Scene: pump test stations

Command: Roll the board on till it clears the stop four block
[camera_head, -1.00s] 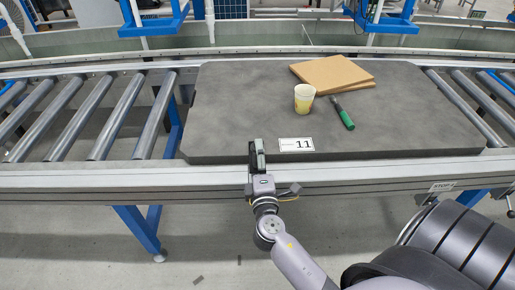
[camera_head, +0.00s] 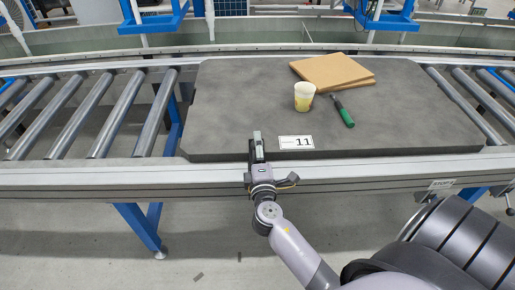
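The dark grey board (camera_head: 235,105) lies flat on the roller conveyor, with a white label "11" (camera_head: 296,142) near its front edge. My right gripper (camera_head: 257,143) is at the board's front edge, left of the label. Its fingers point up and away and look close together; I cannot tell whether they grip the edge or only touch it. The small stop plate (camera_head: 441,184) is on the front rail at the right, below the board's front right corner; its lettering is hard to read. My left gripper is not in view.
On the board are a yellow-white cup (camera_head: 304,97), a green-handled tool (camera_head: 344,113) and brown flat sheets (camera_head: 333,71). Bare rollers (camera_head: 118,115) lie left of the board, and more rollers (camera_head: 482,100) lie to its right. The front rail (camera_head: 90,176) runs across.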

